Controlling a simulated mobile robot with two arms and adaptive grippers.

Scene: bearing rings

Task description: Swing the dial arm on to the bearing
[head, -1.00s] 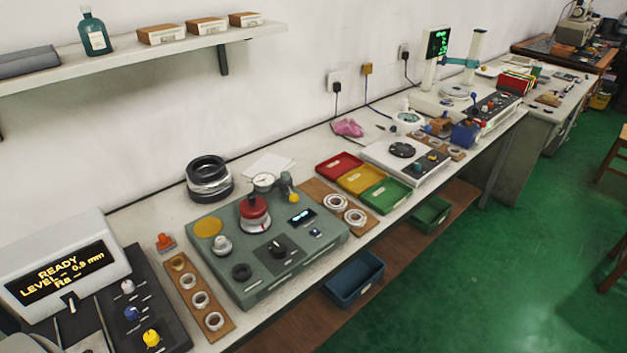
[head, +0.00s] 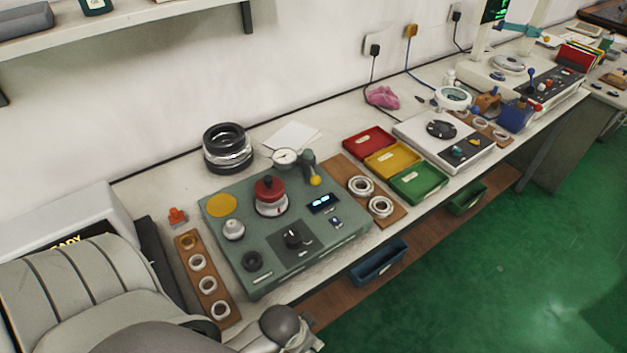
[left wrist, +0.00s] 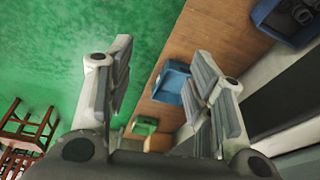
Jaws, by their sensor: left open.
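The green tester (head: 222,268) stands on the bench. On it a bearing (head: 271,207) sits under a red weight with a black knob (head: 270,186). The dial arm carries a round white dial gauge (head: 285,158) behind the bearing, beside a dark post (head: 308,163) with a yellow ball knob (head: 316,181). The gauge looks apart from the bearing. My left arm comes in low at the left, in front of the bench. My left gripper (left wrist: 158,88) is open and empty in the left wrist view, above the floor and lower shelf. My right gripper is not in view.
A wooden strip of rings (head: 188,242) lies left of the tester, another (head: 341,166) right of it. Red, yellow and green trays (head: 440,185) are further right. Black stacked rings (head: 228,148) stand behind. A blue bin (head: 379,262) is on the lower shelf (left wrist: 215,25).

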